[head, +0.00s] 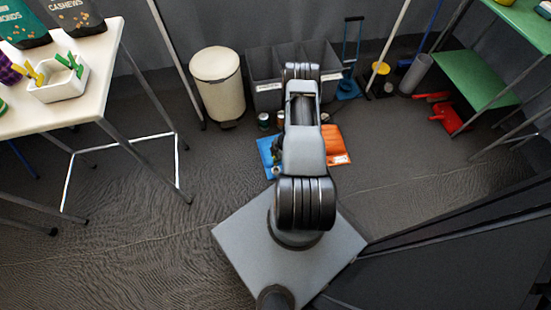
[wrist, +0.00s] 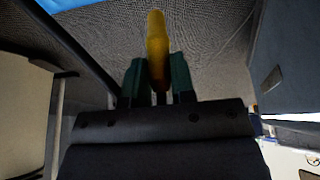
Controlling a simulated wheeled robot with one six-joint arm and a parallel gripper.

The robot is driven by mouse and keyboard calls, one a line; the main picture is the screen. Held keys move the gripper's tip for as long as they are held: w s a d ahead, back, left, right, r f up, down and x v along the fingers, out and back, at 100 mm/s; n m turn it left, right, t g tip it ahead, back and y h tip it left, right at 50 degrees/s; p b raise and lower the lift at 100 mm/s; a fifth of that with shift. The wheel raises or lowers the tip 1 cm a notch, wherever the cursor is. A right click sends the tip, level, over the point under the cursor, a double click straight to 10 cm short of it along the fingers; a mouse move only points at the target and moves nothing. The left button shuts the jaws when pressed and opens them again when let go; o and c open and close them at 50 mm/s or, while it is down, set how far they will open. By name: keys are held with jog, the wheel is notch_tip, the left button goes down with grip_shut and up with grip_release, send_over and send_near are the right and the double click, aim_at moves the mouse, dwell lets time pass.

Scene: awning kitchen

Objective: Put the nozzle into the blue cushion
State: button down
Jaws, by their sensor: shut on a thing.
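My gripper (wrist: 157,88) shows in the wrist view, its two dark green fingers shut on a slim yellow piece, which I take for the nozzle (wrist: 157,45). The nozzle sticks out past the fingertips, apart from anything else in that view. In the head view my arm hides the nozzle and most of the gripper. A flat blue thing, which looks like the blue cushion (head: 265,148), lies on the floor, partly hidden by my arm. A blue patch (wrist: 68,4) at the top edge of the wrist view may be the same cushion.
An orange flat thing (head: 337,148) lies right of the blue one. Small cans (head: 263,121) and grey bins (head: 264,80) stand behind. A cream bin (head: 218,85) is to the left. A white table (head: 80,95) is at left, green shelves (head: 475,78) at right.

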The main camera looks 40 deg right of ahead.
jog(key=shift+f+b, duration=2.5)
jog(key=shift+f, duration=0.65)
jog(key=shift+d, duration=0.1)
jog(key=shift+f+b, duration=1.6)
jog(key=shift+c, duration=2)
grip_release()
